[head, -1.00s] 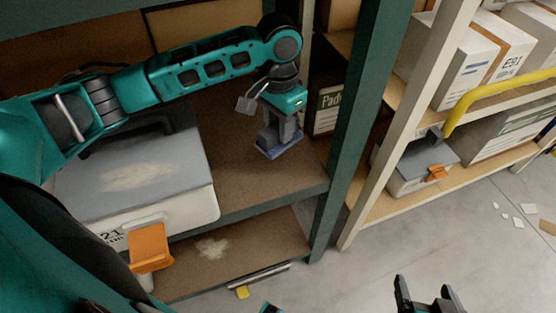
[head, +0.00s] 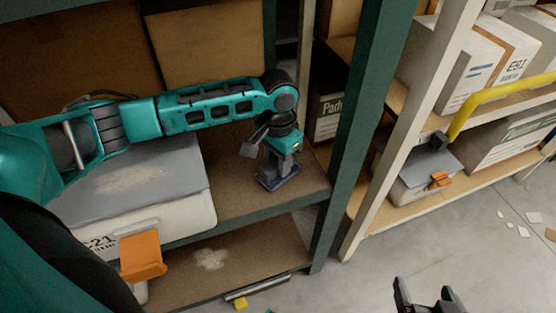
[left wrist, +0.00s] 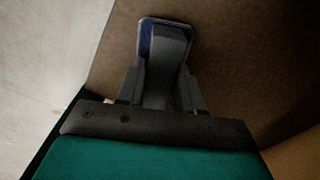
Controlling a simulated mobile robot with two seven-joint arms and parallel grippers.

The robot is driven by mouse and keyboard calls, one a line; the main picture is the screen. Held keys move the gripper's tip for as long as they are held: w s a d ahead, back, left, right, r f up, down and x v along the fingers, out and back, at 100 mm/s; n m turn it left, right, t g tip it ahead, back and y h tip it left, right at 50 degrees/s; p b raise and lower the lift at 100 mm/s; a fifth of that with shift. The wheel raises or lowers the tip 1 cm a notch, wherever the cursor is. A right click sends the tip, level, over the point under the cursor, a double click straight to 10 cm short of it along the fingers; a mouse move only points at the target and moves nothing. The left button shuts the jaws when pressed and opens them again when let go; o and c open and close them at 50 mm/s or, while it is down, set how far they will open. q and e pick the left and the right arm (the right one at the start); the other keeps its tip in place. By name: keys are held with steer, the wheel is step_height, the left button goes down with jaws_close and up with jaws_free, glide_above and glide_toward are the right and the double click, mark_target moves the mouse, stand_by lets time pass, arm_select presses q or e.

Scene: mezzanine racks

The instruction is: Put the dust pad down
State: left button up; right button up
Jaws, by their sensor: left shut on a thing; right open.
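The dust pad (head: 267,184) is a small dark blue pad with a grey grip on top. It is at the right end of the upper brown shelf (head: 228,200), close to the green upright. My left gripper (head: 275,168) points down and is shut on the pad's grey grip. The pad also shows in the left wrist view (left wrist: 146,38), with the fingers on both sides of its grip. Its underside is hidden, and I cannot tell if it touches the shelf. My right gripper (head: 432,298) is open and empty over the floor, at the bottom edge of the head view.
A white bin (head: 185,216) with a dusty grey lid and an orange latch stands left on the shelf. The lower shelf has a pale dust patch (head: 210,258). A green upright (head: 352,120) stands right of the pad. Cartons fill the right rack.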

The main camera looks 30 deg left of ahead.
arm_select(q)
steer(key=shift+f, duration=0.15)
steer(key=o, duration=1)
arm_select(e)
steer(key=shift+s+f, duration=0.15)
arm_select(q)
steer(key=shift+o, duration=0.2)
step_height(320, 180, up, 12)
steer(key=p, duration=0.3)
steer(key=shift+r, duration=0.2)
arm_select(e)
steer(key=shift+s+d+r, duration=0.4)
steer(key=shift+d+r, duration=0.1)
steer(key=shift+d, duration=0.3)
